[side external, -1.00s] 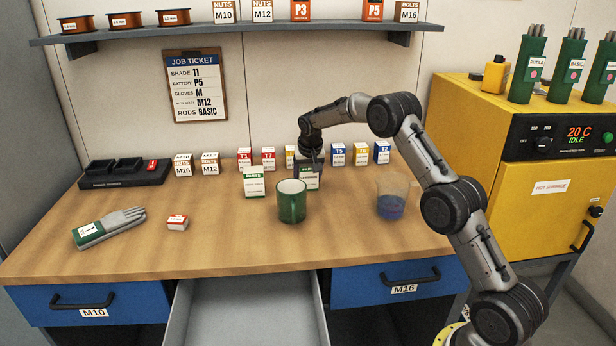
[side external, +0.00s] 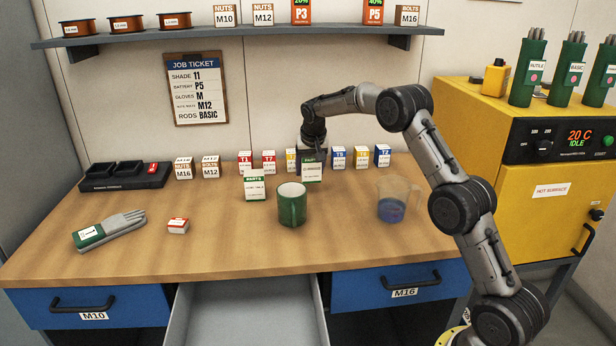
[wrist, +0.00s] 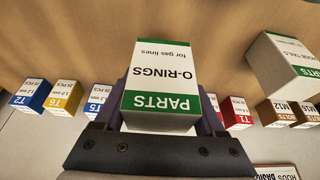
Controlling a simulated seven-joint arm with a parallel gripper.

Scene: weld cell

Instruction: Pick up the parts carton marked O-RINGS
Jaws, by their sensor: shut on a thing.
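The parts carton marked O-RINGS (wrist: 160,75) is white with green bands and fills the middle of the wrist view, its label upside down there. My gripper (wrist: 163,110) is shut on it, with a jaw at each side. In the side external view the carton (side external: 313,169) hangs upright from my gripper (side external: 312,155), behind and right of the green mug. It looks raised above the bench. A second white and green parts carton (side external: 255,185) stands to its left; it also shows in the wrist view (wrist: 290,65), with part of its label cut off.
A green mug (side external: 292,205) stands in front of the held carton. A clear jug with blue liquid (side external: 391,208) is to the right. Several small coloured boxes (side external: 269,162) line the wall. A glove (side external: 108,230) and a small red-white box (side external: 178,226) lie at left. A drawer (side external: 245,310) is open below.

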